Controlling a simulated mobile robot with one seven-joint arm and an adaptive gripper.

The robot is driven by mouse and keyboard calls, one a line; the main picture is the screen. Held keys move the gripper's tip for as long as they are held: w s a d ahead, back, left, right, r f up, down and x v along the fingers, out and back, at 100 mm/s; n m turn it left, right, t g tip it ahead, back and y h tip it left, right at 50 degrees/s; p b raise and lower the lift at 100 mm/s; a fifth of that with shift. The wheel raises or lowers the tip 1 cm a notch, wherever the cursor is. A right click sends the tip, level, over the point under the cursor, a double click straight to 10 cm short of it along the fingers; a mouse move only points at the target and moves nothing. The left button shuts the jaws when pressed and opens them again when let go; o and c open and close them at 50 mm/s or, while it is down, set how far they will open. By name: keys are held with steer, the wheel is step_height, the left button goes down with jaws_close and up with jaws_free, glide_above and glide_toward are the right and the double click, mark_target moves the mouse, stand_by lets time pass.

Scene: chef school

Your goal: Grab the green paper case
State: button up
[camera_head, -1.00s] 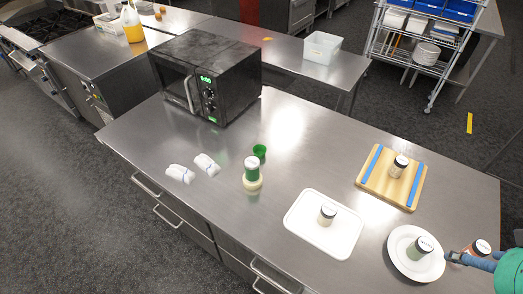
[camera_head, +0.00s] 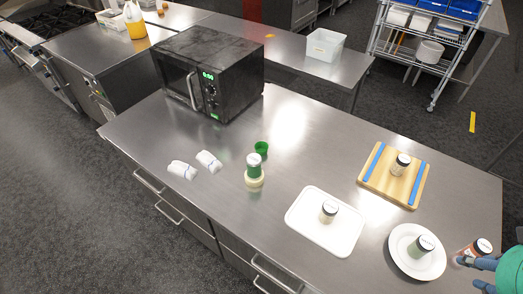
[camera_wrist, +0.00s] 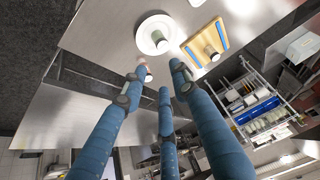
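The green paper case (camera_head: 262,148) is a small green cup on the steel counter, right of the microwave's front. It stands just behind a jar with a white lid and green label (camera_head: 254,162), which rests on a pale round base. My gripper (camera_head: 471,273) is at the lower right edge of the head view, far from the green case. Its blue fingers are spread and empty, as the wrist view (camera_wrist: 157,88) shows. They are near a jar with a reddish label (camera_head: 475,251). The green case does not show in the wrist view.
A white plate with a jar (camera_head: 396,259), a white tray with a jar (camera_head: 300,222) and a wooden board with blue strips (camera_head: 374,180) are on the right. Two white rolled cloths (camera_head: 183,170) lie left. A black microwave (camera_head: 205,72) stands behind. The counter's middle is mostly clear.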

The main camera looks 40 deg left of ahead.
steer(key=w+a+r+n+g+y+p, duration=0.1)
steer(key=w+a+r+p, duration=0.15)
steer(key=w+a, duration=0.7)
steer(key=w+a+r+g+y+p, duration=0.1)
steer(key=w+a+r+p, duration=0.15)
steer(key=w+a, duration=0.75)
steer(key=w+a+f+g+p, duration=0.1)
steer(key=w+a+f+p, duration=0.1)
steer(key=w+a+f, duration=0.4)
steer(key=w+a+f+g+p, duration=0.1)
steer(key=w+a+f+p, duration=0.1)
steer(key=w+a, duration=0.65)
steer(key=s+a+f+g+p, duration=0.1)
steer(key=a+f+p, duration=0.1)
steer(key=a+f, duration=0.9)
steer(key=s+a+f+n+g+p, duration=0.1)
steer(key=a+f+p, duration=0.2)
steer(key=a+f, duration=0.9)
steer(key=a, duration=0.4)
steer(key=shift+a+n, duration=0.3)
steer(key=shift+a, duration=0.05)
steer(key=shift+f, duration=0.1)
